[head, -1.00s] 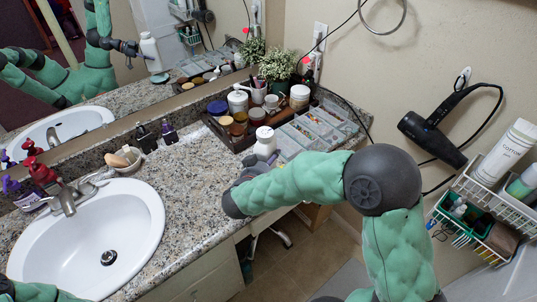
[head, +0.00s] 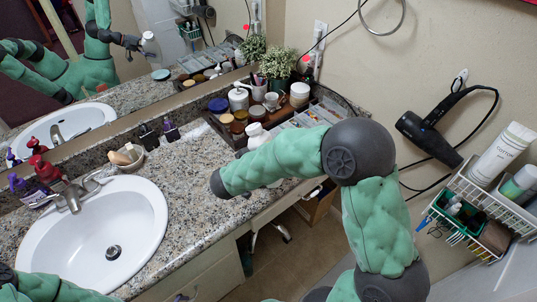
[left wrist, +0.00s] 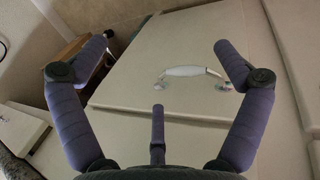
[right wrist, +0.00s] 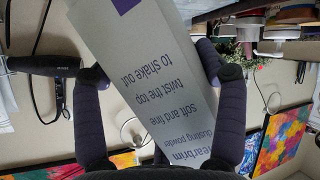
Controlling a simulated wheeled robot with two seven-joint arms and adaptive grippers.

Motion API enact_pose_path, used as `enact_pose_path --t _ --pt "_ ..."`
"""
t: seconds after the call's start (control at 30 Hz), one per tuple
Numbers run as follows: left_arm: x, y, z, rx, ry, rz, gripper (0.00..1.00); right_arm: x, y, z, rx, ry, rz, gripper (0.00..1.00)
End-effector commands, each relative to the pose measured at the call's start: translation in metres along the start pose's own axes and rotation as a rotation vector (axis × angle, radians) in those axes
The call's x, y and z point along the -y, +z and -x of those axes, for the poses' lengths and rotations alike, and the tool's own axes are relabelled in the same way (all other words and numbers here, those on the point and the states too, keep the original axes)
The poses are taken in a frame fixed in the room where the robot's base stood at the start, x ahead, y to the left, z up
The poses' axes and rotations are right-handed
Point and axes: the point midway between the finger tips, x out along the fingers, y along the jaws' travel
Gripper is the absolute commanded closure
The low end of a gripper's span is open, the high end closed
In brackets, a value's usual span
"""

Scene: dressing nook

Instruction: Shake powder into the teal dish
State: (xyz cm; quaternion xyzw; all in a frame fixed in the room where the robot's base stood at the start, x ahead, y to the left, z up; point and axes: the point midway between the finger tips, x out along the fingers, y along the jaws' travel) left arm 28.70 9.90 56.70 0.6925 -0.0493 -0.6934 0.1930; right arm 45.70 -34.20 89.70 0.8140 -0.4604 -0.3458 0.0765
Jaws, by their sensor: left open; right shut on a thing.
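A white powder bottle (right wrist: 165,100) with dark lettering and a purple band is between the fingers of my right gripper (right wrist: 151,62), which is shut on it. In the head view only part of the bottle (head: 256,132) shows behind my right forearm. In the mirror the bottle (head: 148,37) appears tipped, high above the teal dish (head: 160,75), which shows only as a reflection. My forearm seems to hide the dish itself. No powder is visible. My left gripper (left wrist: 160,47) is open and empty, facing a pale cabinet door with a white handle (left wrist: 190,71).
A dark tray of jars (head: 236,140), a potted plant (head: 279,63) and a clear organizer (head: 325,115) stand at the back of the granite counter. The sink (head: 95,232) is left. A hair dryer (head: 430,137) and wire rack (head: 480,200) are right. Counter between sink and forearm is clear.

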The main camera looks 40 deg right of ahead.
Motion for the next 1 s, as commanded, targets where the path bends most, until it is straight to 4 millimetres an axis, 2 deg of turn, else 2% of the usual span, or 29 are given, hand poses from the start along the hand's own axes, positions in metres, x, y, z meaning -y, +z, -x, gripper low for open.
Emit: enact_pose_path --t 0.03,1.0 --pt "-0.003 0.000 0.007 0.000 0.000 0.000 0.02 -0.003 -0.002 0.002 0.004 0.005 0.011 0.73" --pt "-0.027 0.003 0.077 0.000 0.000 0.000 0.02 -0.021 0.013 0.003 0.097 0.098 0.235 0.73"
